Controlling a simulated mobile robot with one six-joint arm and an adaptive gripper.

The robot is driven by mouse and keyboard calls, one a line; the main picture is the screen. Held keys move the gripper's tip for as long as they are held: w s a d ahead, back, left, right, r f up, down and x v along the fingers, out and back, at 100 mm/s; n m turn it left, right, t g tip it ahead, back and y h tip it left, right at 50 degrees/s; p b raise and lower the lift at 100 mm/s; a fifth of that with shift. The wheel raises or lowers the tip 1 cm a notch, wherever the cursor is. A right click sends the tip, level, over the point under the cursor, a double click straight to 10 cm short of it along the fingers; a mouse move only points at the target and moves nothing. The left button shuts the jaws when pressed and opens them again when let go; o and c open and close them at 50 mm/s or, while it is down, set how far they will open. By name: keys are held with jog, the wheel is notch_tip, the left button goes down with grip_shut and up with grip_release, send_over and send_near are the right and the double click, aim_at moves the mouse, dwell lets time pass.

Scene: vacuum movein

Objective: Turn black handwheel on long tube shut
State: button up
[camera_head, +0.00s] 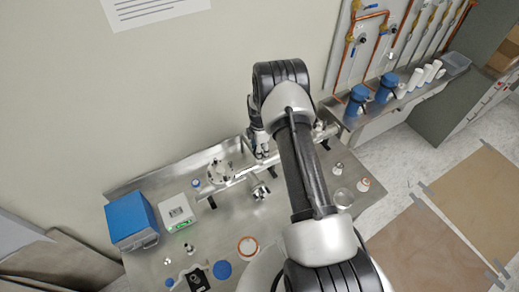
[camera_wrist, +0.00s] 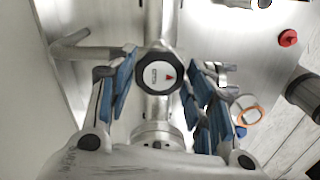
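The black handwheel (camera_wrist: 158,73), with a pale centre disc and a red mark, sits on the long metal tube (camera_wrist: 154,22) in the wrist view. My gripper (camera_wrist: 159,88) is open, with blue-padded fingers on either side of the wheel. Small gaps seem to remain between pads and rim; I cannot tell whether any pad touches. In the head view the tube (camera_head: 240,178) runs along the back of the steel bench. My gripper (camera_head: 262,150) is over its right part, where my arm hides the handwheel.
A blue box (camera_head: 130,220) and a white device (camera_head: 177,212) stand at the bench's left. Small fittings and a blue disc (camera_head: 222,269) lie at the front. Copper pipes (camera_head: 362,50) and blue cylinders (camera_head: 357,97) are at the right. A red knob (camera_wrist: 288,38) shows in the wrist view.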

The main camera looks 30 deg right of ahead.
jog(key=c, duration=0.6)
jog(key=shift+m+b, duration=0.3)
jog(key=shift+b, duration=0.1)
